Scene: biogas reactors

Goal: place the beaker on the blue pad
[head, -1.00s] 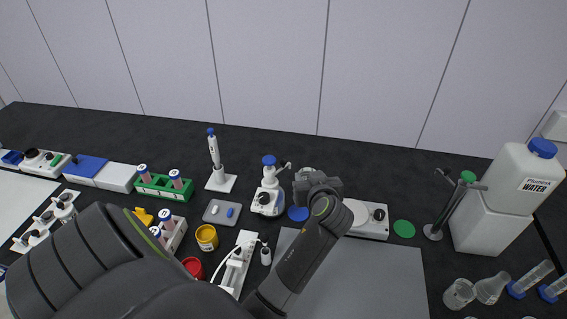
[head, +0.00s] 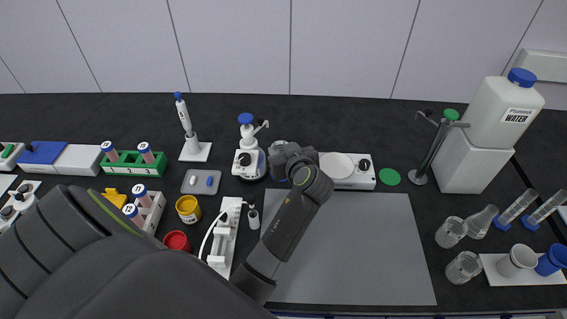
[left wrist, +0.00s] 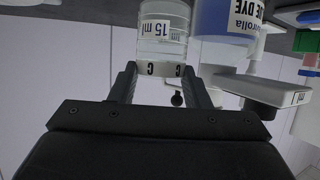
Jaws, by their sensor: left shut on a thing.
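My left gripper (head: 286,152) is shut on a clear beaker with a "15 ml" label. The beaker (left wrist: 163,35) shows between the two fingers (left wrist: 160,88) in the left wrist view. In the head view only a pale bit of the beaker's rim (head: 279,144) shows behind the gripper. My right gripper is not in view.
A blue-capped dye dispenser (head: 247,162) stands close left of the gripper; its blue bottle (left wrist: 225,18) shows beside the beaker. A white stirrer plate (head: 346,170) is close right, then a green pad (head: 389,177). A grey mat (head: 350,245) lies clear in front.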

